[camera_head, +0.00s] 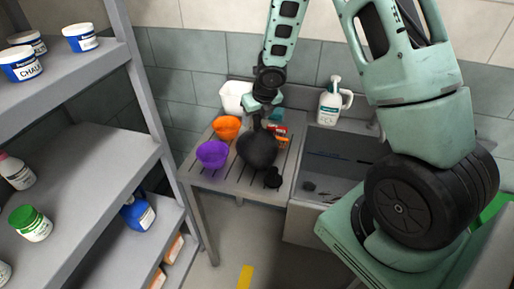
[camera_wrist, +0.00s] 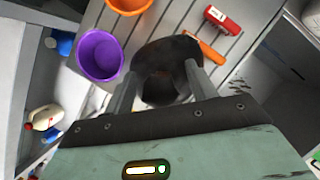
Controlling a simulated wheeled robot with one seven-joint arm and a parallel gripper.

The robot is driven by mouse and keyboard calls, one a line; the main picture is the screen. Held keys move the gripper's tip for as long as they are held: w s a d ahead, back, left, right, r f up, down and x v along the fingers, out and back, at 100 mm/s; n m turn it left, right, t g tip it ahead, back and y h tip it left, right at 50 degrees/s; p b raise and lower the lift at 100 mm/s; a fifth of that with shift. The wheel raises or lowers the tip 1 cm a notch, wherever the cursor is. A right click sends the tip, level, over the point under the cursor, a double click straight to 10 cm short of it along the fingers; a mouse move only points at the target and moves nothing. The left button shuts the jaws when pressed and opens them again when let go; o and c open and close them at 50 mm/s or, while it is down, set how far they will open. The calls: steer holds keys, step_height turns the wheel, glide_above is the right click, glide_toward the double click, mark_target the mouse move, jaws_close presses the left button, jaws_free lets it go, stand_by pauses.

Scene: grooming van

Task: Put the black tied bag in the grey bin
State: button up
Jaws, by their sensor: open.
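The black tied bag (camera_head: 257,152) sits on the slatted draining board beside the sink. It also shows in the wrist view (camera_wrist: 168,52), below and between my fingers. My gripper (camera_head: 260,112) points down right over the top of the bag. In the wrist view my gripper (camera_wrist: 160,76) is open, with one finger on each side of the bag's dark upper part; I cannot tell whether they touch it. I cannot make out a grey bin in either view.
A purple bowl (camera_head: 213,154) and an orange bowl (camera_head: 227,127) stand left of the bag. A red item (camera_wrist: 222,20) and a small black object (camera_head: 273,178) lie close by. A soap bottle (camera_head: 330,100) stands behind the sink (camera_head: 335,147). Shelves (camera_head: 85,178) flank the left.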

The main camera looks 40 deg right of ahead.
steer(key=shift+w+f, duration=0.15)
steer(key=shift+f, duration=0.15)
steer(key=c, duration=1.2)
jaws_close()
steer(key=shift+r, duration=0.15)
